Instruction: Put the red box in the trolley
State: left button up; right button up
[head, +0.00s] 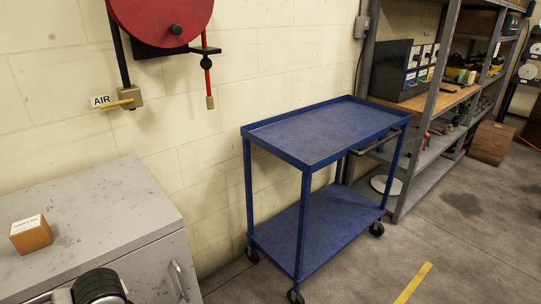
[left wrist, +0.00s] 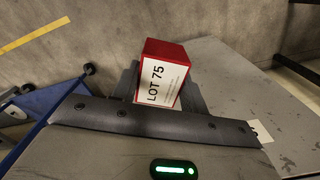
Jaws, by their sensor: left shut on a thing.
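The red box (left wrist: 164,72), with a white label reading LOT 75, shows in the left wrist view. My left gripper (left wrist: 161,92) is shut on it, with dark fingers at both sides. The box is out of sight in the head view. The blue trolley (head: 325,128) stands by the wall in the head view, with a bare, rimmed top tray and an empty lower shelf (head: 318,232). Part of the trolley shows at the left of the left wrist view (left wrist: 42,122), apart from the red box. My right gripper is out of view.
A grey cabinet (head: 95,215) stands left of the trolley, with an orange-brown labelled box (head: 31,237) on top. A red hose reel (head: 160,18) hangs above on the wall. Loaded shelving (head: 412,150) stands right of the trolley. Floor in front is clear.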

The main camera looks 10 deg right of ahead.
aim_at(326, 135)
jog(key=u, duration=0.4)
jog(key=k, duration=0.25)
jog(key=z, duration=1.85)
jog(key=i, duration=2.25)
jog(key=u, duration=0.85)
